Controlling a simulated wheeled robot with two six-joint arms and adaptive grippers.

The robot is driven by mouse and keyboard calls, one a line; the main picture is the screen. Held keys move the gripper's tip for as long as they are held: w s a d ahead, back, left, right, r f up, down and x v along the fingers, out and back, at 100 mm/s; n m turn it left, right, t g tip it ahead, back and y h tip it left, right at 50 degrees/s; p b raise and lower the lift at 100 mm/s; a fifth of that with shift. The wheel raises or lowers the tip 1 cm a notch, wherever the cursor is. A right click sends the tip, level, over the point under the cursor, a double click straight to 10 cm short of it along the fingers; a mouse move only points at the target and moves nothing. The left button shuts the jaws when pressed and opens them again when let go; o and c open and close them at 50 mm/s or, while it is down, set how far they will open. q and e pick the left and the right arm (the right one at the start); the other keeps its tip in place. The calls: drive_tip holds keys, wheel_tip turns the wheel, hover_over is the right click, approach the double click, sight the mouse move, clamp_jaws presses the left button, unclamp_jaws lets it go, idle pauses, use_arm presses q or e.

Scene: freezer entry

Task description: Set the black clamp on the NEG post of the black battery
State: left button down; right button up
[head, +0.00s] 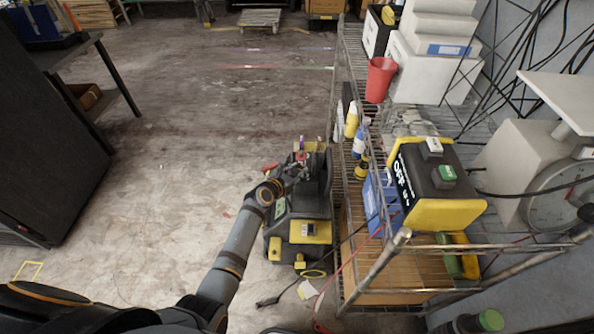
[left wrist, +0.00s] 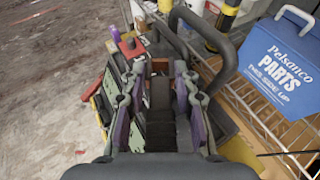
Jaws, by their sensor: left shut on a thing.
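My left gripper (head: 287,178) reaches down over the black and yellow machine (head: 309,231) beside the rack. In the left wrist view its fingers (left wrist: 158,100) are shut on a dark thing, which looks like the black clamp (left wrist: 161,94); its far end is hard to make out. Dark parts that may be the black battery lie just beyond the fingers, but no NEG mark can be read. A red part (left wrist: 130,46) shows past the left finger, with a purple piece (left wrist: 115,34) beyond it. My right gripper is not in view.
The wire rack (head: 372,269) stands close on the right, holding a yellow and black charger box (head: 436,185), a blue parts box (left wrist: 283,62) and a red cup (head: 380,79). Black and red cables hang from the rack towards the floor. Open floor (head: 190,130) lies to the left.

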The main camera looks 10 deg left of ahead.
use_arm(q)
drive_tip(key=shift+f+b, duration=0.9)
drive_tip(key=shift+f, duration=0.4)
drive_tip(key=c, duration=0.9)
unclamp_jaws()
drive_tip(key=shift+c, duration=0.2)
drive_tip(key=shift+f, duration=0.1)
drive_tip(key=shift+s, duration=0.1)
drive_tip(key=v, duration=1.2)
